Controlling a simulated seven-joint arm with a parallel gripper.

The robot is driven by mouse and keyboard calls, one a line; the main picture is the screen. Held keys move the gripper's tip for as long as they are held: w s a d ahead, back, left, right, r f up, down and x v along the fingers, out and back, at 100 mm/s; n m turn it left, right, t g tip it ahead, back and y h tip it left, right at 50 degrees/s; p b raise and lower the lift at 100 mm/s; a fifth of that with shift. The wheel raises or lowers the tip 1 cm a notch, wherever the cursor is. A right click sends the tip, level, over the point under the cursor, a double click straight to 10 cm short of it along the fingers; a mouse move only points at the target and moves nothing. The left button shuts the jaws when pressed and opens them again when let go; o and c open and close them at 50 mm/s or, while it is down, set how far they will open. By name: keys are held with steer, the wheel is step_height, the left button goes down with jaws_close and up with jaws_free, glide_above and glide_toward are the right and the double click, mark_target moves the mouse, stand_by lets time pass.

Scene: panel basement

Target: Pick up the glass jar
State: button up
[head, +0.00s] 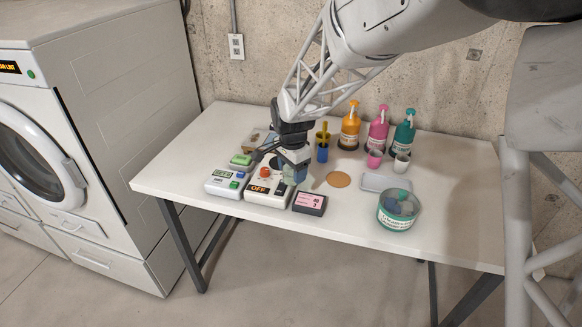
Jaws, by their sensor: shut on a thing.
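My gripper (284,161) is over the middle of the white table, pointing down, with its dark fingers partly hiding what is between and behind them. It is shut on a small, pale, see-through thing with a blue-green tint, which looks like the glass jar (297,176). The jar shows just below the right finger, behind the dark box with a pink label. Most of the jar is hidden, and I cannot tell whether its base touches the table.
On the white table (455,222), control boxes (222,183) (266,191) and a pink-labelled box (310,203) stand close in front. Orange, pink and teal pump bottles (350,127) (378,130) (403,138) stand behind. A teal-rimmed tub (398,210) and grey tray (386,183) are right.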

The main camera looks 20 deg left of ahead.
steer(key=shift+s+d, duration=0.2)
steer(key=shift+s, duration=0.2)
steer(key=shift+w, duration=0.1)
stand_by(0.8)
steer(key=w+a, duration=0.2)
steer(key=w, duration=1)
steer(key=w+a, duration=0.3)
steer(key=w, duration=0.9)
steer(key=w+a, duration=0.3)
steer(key=w, duration=0.9)
steer(key=shift+w+r+m, duration=0.3)
steer(key=shift+w+r, duration=0.1)
steer(key=shift+r, duration=0.05)
steer(key=shift+f, duration=3.15)
